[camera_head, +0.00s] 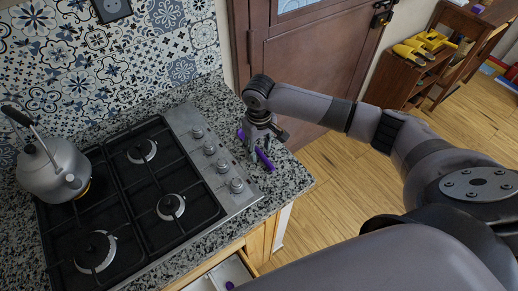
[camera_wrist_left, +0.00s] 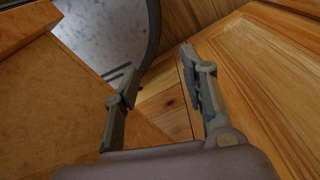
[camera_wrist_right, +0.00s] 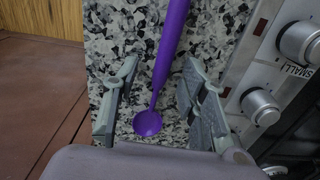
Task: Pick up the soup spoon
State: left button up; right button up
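The purple soup spoon (camera_wrist_right: 165,62) lies on the granite countertop (camera_wrist_right: 115,40), its small round bowl (camera_wrist_right: 147,123) toward my right gripper. My right gripper (camera_wrist_right: 155,85) is open, with one finger on each side of the spoon and neither visibly touching it. In the head view the spoon (camera_head: 264,158) shows partly behind my right gripper (camera_head: 256,150), beside the stove's knobs. My left gripper (camera_wrist_left: 158,75) is open and empty in the left wrist view, in front of wooden panels. It does not show in the head view.
A gas stove (camera_head: 150,190) with knobs borders the spoon on the left. A grey kettle (camera_head: 52,168) stands on its far left burner. An open drawer (camera_head: 232,272) is below the counter. A brown door (camera_head: 310,65) stands behind, and a shelf (camera_head: 410,75) holds yellow items.

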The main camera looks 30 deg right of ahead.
jog(key=shift+f, duration=0.15)
grip_shut()
dwell(0.4)
